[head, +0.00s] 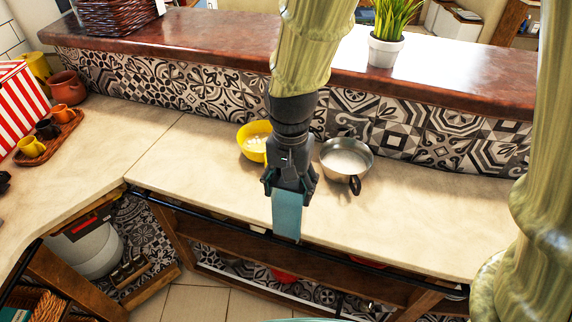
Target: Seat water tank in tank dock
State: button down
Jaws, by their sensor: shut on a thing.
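My gripper (289,190) is shut on a teal, flat-sided object, likely the water tank (287,217). It hangs upright below the fingers, in front of the counter's front edge in this view. Its upper end is hidden between the fingers. I cannot pick out the tank dock in the head view.
A yellow bowl (250,148) and a metal pan (345,163) stand on the counter (430,220) behind my gripper. A wooden tray (45,150) with cups and a red-striped box (18,100) are at left. A potted plant (386,47) stands on the raised ledge. The counter left of the bowl is clear.

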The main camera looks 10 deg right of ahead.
jog(key=w+d+f+p, duration=0.2)
jog(key=w+p, duration=0.1)
jog(key=w, duration=0.4)
jog(key=w+d+f+p, duration=0.2)
jog(key=w+d+p, duration=0.1)
jog(key=w, duration=0.5)
jog(key=shift+w+d+f+p, duration=0.15)
jog(key=shift+w+f+p, duration=0.05)
jog(key=shift+p, duration=0.35)
jog(key=shift+f, duration=0.15)
jog(key=shift+c, duration=1.5)
grip_release()
jog(key=shift+r, duration=0.2)
